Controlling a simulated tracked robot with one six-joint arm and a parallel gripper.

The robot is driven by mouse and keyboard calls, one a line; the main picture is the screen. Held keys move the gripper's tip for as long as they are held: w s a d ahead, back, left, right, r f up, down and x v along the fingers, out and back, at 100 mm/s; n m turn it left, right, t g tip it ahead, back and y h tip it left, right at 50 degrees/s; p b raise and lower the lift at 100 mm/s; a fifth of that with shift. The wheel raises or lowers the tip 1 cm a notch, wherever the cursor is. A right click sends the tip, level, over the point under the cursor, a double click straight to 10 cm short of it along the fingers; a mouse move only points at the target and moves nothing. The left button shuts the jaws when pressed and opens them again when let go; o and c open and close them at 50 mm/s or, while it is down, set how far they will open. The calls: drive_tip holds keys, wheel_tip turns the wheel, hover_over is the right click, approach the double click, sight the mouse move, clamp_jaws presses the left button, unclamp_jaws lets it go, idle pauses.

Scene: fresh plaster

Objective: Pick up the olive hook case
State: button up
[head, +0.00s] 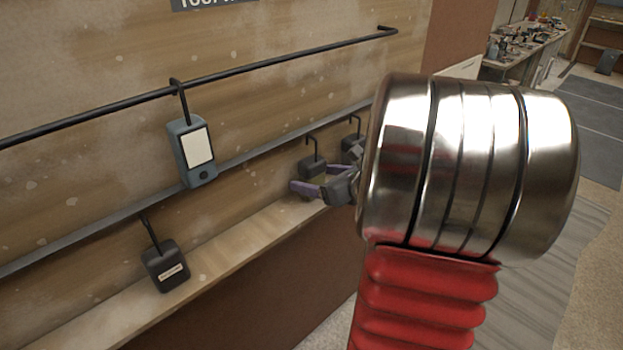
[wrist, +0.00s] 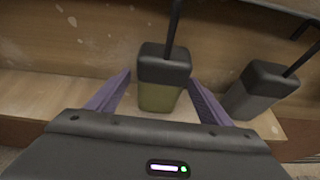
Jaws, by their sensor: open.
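The olive hook case (wrist: 160,97) has a dark top and a dark hook rising from it. It stands in the middle of the wrist view, over the pale ledge. My gripper (wrist: 158,82) is open, with one purple finger on each side of the case. Some space shows between the fingers and the case, and I cannot tell whether either touches it. In the head view the case (head: 318,178) is partly hidden behind my gripper (head: 306,188). My wrist and arm cover the area to its right.
A grey case with a dark top (wrist: 258,92) is close on the right. A blue-grey case (head: 193,152) hangs from the upper rail (head: 280,67). A black case (head: 165,266) is at lower left. The ledge (head: 235,247) runs below, with bare stretches between the cases.

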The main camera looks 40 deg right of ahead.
drive_tip(key=shift+x, duration=0.85)
drive_tip(key=shift+c, duration=0.2)
drive_tip(key=c, duration=1.2)
